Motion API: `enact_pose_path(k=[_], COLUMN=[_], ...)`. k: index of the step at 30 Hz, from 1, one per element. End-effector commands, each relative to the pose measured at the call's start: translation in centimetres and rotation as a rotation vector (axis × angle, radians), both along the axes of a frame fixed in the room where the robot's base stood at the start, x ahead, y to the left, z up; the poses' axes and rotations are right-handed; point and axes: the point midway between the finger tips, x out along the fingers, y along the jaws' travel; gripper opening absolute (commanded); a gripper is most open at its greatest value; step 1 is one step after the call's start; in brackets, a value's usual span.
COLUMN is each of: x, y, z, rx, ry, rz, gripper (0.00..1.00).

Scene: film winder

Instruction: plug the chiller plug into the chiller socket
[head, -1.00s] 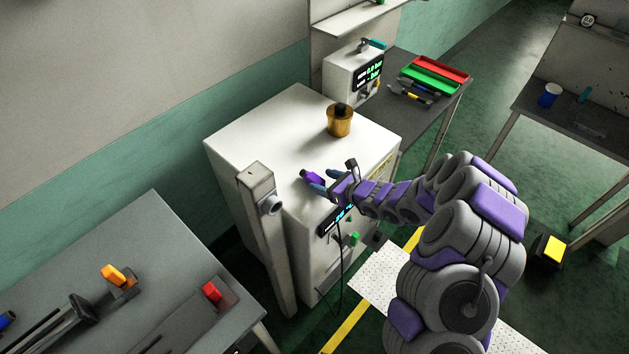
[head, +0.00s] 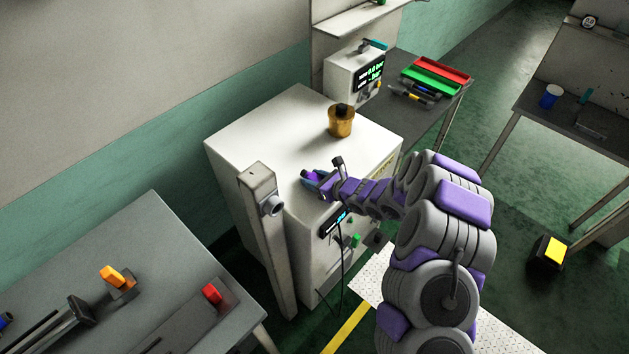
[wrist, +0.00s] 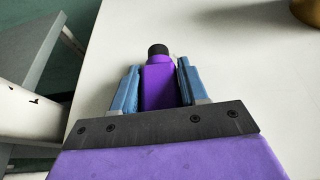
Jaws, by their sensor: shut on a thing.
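The chiller plug, a purple block with a black round end, lies between my blue fingers at the front of the white cabinet's top. It shows in the head view (head: 312,175) and more clearly in the wrist view (wrist: 160,80). My gripper (head: 314,180) is shut on it, one finger on each side; the wrist view also shows my gripper (wrist: 155,85). The black end points away from my wrist. I cannot tell whether the plug touches the cabinet top.
The white cabinet (head: 258,128) carries a brass pot (head: 341,122) behind my gripper. The pale post (head: 262,230) stands close at the left. A grey bench (head: 150,235) is further left. A dark cable (head: 342,270) hangs down the cabinet's front.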

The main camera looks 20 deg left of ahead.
Motion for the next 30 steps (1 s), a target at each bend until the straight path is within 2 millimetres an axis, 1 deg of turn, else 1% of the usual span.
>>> enact_pose_path(k=[1,6,7,13,16,20,24,30], x=[0.0,0.0,0.0,0.0,0.0,0.0,0.1,0.1], y=[0.0,-0.1,-0.1,-0.2,-0.2,-0.1,-0.1,-0.1], z=[0.0,0.0,0.0,0.0,0.5,2.3,5.2,8.4], rx=[-0.001,0.0,0.001,0.001,0.0,0.001,0.005,0.002], ry=[0.0,0.0,0.001,0.001,0.0,-0.002,-0.006,-0.004], rz=[0.0,0.001,0.001,0.001,0.001,0.001,0.0,0.0], gripper=[0.28,0.12,0.1,0.1,0.1,0.1,0.1,0.1])
